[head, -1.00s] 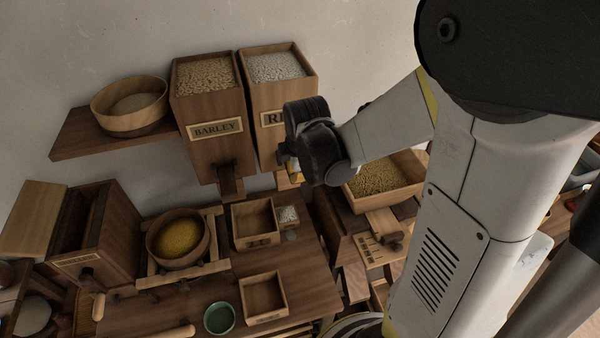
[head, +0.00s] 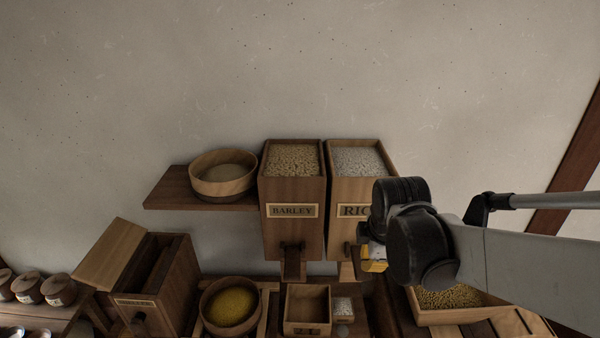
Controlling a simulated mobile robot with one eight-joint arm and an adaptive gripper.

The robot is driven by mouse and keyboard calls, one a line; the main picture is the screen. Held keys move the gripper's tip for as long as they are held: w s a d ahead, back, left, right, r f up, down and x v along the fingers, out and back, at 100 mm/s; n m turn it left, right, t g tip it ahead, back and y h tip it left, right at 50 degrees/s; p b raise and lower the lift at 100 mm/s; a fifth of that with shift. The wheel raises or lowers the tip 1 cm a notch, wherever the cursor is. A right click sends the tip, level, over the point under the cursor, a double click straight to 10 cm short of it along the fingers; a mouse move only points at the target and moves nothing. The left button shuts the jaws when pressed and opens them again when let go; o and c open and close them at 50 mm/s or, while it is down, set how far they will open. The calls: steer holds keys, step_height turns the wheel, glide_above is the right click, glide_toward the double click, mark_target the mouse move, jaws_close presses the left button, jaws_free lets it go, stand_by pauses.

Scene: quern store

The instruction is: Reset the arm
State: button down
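My arm reaches in from the right of the head view, and its dark wrist hangs in front of the rice bin (head: 357,160), hiding part of its label. Below the wrist a small yellow and grey part of my gripper (head: 372,262) shows, in front of the wall under the bins. The fingertips cannot be made out, so I cannot tell whether it is open, shut or holding anything.
The barley bin (head: 291,185) stands left of the rice bin. A wooden bowl (head: 223,185) sits on a shelf (head: 168,192). Below are a lidded wooden box (head: 165,290), a bowl of yellow grain (head: 230,306), an empty square box (head: 307,325) and a grain tray (head: 447,318). The upper wall is clear.

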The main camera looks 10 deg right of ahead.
steer(key=s+a+f+m+t+b, duration=0.1)
steer(key=s+a+f+m+b, duration=0.2)
steer(key=s+f+m+b, duration=0.2)
steer(key=s+a+f+m+t+b, duration=0.2)
steer(key=s+f+m+b, duration=0.3)
steer(key=f+m+b, duration=0.4)
steer(key=a+m+b, duration=0.1)
steer(key=b, duration=0.4)
steer(key=shift+a+f+y, duration=0.15)
steer(key=shift+f+y, duration=0.15)
steer(key=shift+y, duration=0.1)
steer(key=shift+s+a, duration=0.1)
